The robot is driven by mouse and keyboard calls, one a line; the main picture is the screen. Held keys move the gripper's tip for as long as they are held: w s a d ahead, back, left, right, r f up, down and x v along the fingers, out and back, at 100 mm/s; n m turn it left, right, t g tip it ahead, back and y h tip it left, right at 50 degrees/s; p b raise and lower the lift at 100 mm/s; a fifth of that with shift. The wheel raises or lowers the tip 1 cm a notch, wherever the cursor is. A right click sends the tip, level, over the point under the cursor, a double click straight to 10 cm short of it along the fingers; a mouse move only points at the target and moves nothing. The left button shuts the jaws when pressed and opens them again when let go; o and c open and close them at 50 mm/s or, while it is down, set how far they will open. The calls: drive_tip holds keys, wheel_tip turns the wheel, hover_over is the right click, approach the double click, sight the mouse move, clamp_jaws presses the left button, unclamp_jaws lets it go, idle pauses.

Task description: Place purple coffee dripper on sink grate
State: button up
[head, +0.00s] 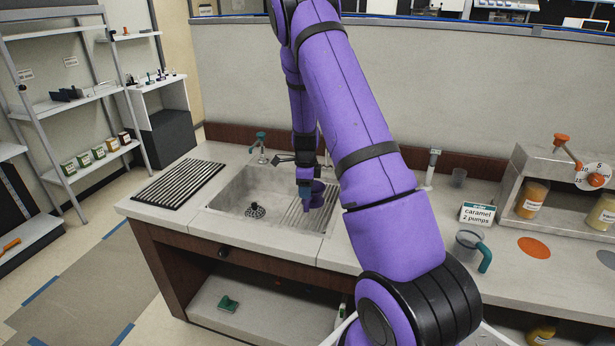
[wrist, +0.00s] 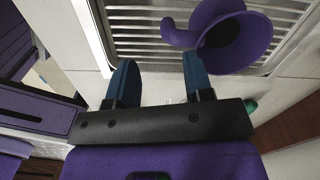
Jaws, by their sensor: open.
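The purple coffee dripper (wrist: 238,45) is at the sink grate (wrist: 150,45) in the wrist view, its wide mouth toward the camera and its curled handle pointing left. It looks tilted; its contact with the slats is partly hidden. In the head view the dripper (head: 318,192) shows beside my gripper (head: 304,190), over the slatted grate (head: 296,217) on the sink's right side. My gripper's two blue fingers (wrist: 161,80) are apart with nothing between them. The dripper lies beyond and to the right of the fingertips, near the right finger.
The sink basin (head: 240,212) has a dark drain piece, with a faucet (head: 259,142) behind. A black ribbed mat (head: 178,184) lies to the left. At right are a glass pitcher (head: 470,247), a caramel sign (head: 477,213) and a syrup stand (head: 560,180).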

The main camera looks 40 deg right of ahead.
drive_tip(key=s+a+r+n+t, duration=0.1)
drive_tip(key=s+a+r+n, duration=0.25)
drive_tip(key=a+r, duration=0.4)
drive_tip(key=s+a+r+n+t, duration=0.15)
drive_tip(key=a+r+n, duration=0.3)
drive_tip(key=r, duration=0.55)
drive_tip(key=s+a+r+n, duration=0.3)
drive_tip(key=a+r+n, duration=0.2)
drive_tip(key=r, duration=0.4)
drive_tip(key=s+a+r+n+t, duration=0.1)
drive_tip(key=s+a+r+n, duration=0.2)
drive_tip(key=s, duration=0.4)
drive_tip(key=s+a+r+n, duration=0.3)
drive_tip(key=s+n, duration=0.3)
drive_tip(key=s, duration=0.2)
drive_tip(key=s+a+r+n+t, duration=0.1)
drive_tip(key=s+a+r+n, duration=0.2)
drive_tip(key=s+n, duration=0.2)
drive_tip(key=shift+s+a+t, duration=0.2)
drive_tip(key=shift+s+t, duration=0.15)
drive_tip(key=shift+s, duration=0.85)
